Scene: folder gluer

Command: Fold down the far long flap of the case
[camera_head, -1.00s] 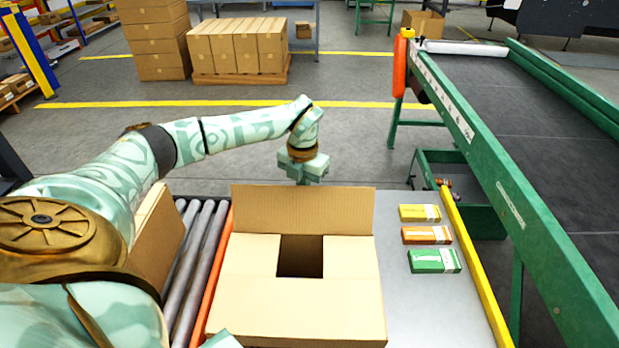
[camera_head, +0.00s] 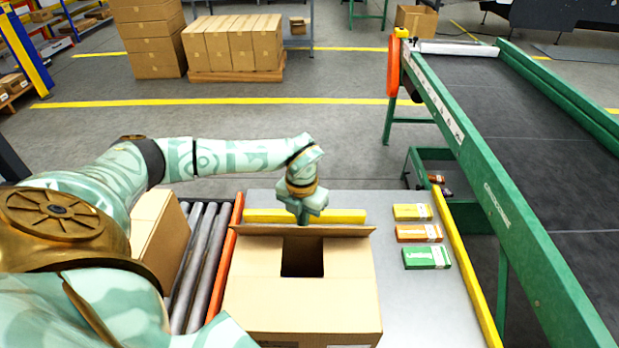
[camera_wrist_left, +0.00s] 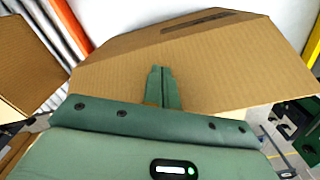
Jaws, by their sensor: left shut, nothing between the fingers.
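The case (camera_head: 310,305) is an open cardboard box on the grey table. Its side flaps and near flap lie folded in, with a dark gap (camera_head: 302,257) in the middle. The far long flap (camera_head: 345,231) is tilted inward and shows nearly edge-on in the head view. My left gripper (camera_head: 302,221) is shut and empty at the far side of this flap, near its middle. In the left wrist view its closed fingertips (camera_wrist_left: 161,72) lie against or very close to the flap's outer face (camera_wrist_left: 215,68). My right gripper is not clearly visible.
Yellow (camera_head: 412,212), orange (camera_head: 419,233) and green (camera_head: 427,258) packets lie right of the case. A yellow rail (camera_head: 466,265) edges the table. Rollers (camera_head: 203,250) and another carton (camera_head: 160,235) are left. A green-framed conveyor (camera_head: 500,190) stands right.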

